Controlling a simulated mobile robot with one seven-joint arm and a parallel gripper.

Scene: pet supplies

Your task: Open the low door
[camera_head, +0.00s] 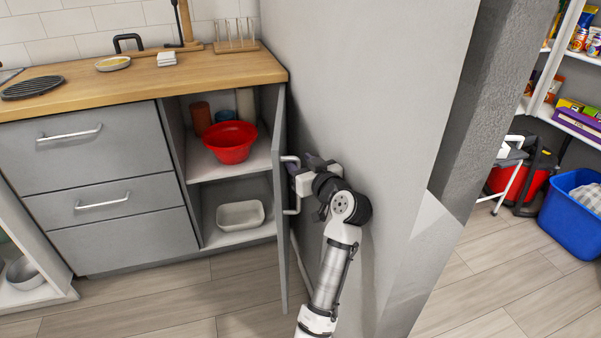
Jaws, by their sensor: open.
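The low door (279,203) is a grey cabinet door on the right of the counter. It stands swung out, seen nearly edge-on, and the cabinet interior shows. Its handle (291,160) is on the side facing the grey wall. My gripper (297,172) is between the door and the wall, right beside the handle. Its jaws are open, but the fingertips are partly hidden by the door and handle, so I cannot tell whether they touch it.
Inside the cabinet are a red bowl (230,142) and a white container (240,215). Grey drawers (100,180) with handles stand to the left under the wooden counter (130,85). The grey wall (370,90) is close on my arm's right. The floor (180,300) before the drawers is clear.

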